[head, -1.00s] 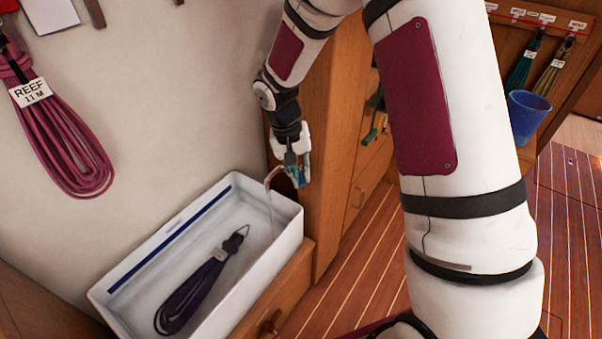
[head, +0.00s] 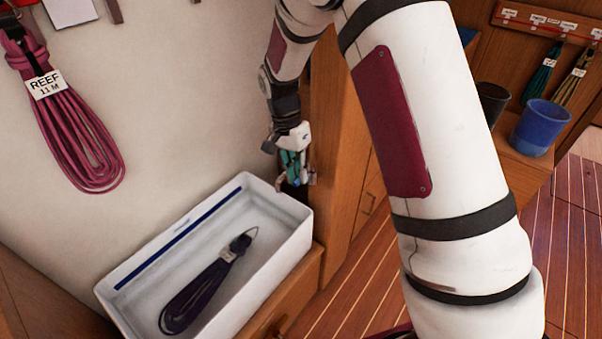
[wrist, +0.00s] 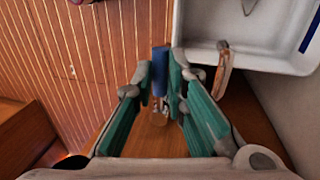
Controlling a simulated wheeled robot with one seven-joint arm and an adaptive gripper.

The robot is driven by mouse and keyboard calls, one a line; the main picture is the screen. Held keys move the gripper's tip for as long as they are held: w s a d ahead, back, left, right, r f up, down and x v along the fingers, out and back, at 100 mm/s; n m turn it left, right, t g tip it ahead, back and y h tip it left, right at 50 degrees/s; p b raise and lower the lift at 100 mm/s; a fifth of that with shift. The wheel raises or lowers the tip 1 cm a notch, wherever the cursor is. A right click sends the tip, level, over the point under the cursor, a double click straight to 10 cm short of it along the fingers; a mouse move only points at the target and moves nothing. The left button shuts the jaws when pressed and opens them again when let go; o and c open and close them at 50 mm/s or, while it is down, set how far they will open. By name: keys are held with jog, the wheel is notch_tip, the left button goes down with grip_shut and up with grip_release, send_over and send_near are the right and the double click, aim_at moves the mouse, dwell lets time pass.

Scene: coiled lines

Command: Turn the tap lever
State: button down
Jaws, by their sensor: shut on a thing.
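The tap stands beside the white basin (head: 268,199). In the wrist view its curved copper-coloured spout (wrist: 222,70) reaches toward the basin (wrist: 262,52). Its blue lever (wrist: 160,70) sits between the teal fingertips of my gripper (wrist: 161,84). My gripper is shut on the lever, with a fingertip on each side of it. A small part of the tap body (wrist: 159,117) shows below the lever. In the head view my gripper (head: 294,170) points down by the basin's far right corner and mostly hides the tap.
A dark purple coiled line (head: 203,285) lies in the basin. A pink coil labelled REEF (head: 75,125) hangs on the wall. A wooden cabinet side (head: 335,150) stands close right of my gripper. A blue cup (head: 541,128) stands farther right. The plank floor (head: 350,265) is clear.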

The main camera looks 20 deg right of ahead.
jog(key=shift+w, duration=0.15)
dwell(0.4)
jog(key=c, duration=1.6)
grip_release()
jog(key=shift+r, duration=0.1)
notch_tip(320, 180, up, 12)
jog(key=w+a, duration=0.1)
jog(key=w, duration=0.1)
jog(key=shift+a, duration=0.25)
jog(key=shift+s, duration=0.1)
